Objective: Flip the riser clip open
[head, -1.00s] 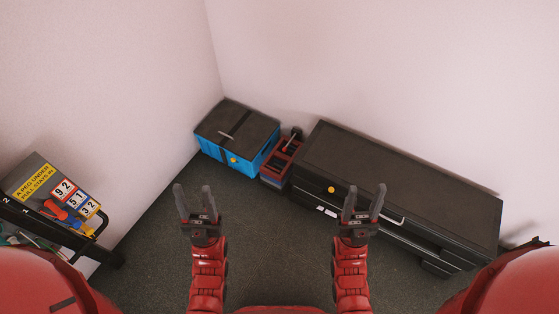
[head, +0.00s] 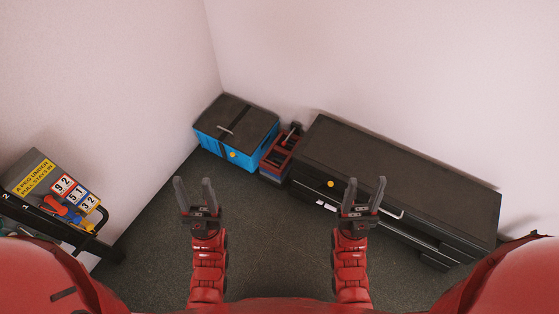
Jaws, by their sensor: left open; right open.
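No riser clip can be made out in the head view. My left gripper (head: 195,190) is open and empty, with its fingers pointing up the picture over the dark floor. My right gripper (head: 364,192) is open and empty. Its fingers overlap the front of the black cabinet in the picture; I cannot tell how far apart they are.
A blue crate (head: 214,147) with a dark lid stands in the corner beside a red tool bin (head: 276,160). The long black cabinet (head: 400,165) stands along the right wall. A cart (head: 115,255) with a numbered sign (head: 32,174) and coloured tools is at the left. The floor (head: 160,225) between is clear.

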